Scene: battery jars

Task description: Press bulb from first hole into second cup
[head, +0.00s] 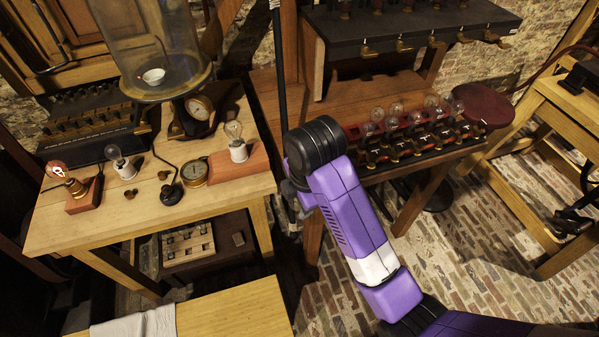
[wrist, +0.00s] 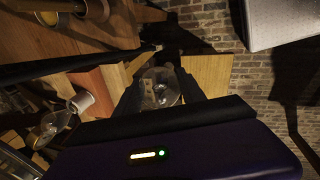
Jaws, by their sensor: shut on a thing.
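In the wrist view my gripper (wrist: 160,90) is shut on a clear glass bulb (wrist: 161,86), held between its dark fingers. In the head view the fingers and this bulb are hidden behind my arm. A white cup (head: 239,152) with a clear bulb (head: 233,131) in it stands on a reddish wooden block (head: 252,163) at the table's right; it also shows in the wrist view (wrist: 82,101), left of the held bulb. Another white cup (head: 127,171) with a clear bulb (head: 114,154) stands further left. I cannot tell which holes the task means.
A rack of bulbs (head: 420,135) is behind my arm. A low bench (head: 235,312) with white cloth (head: 135,325) is in front.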

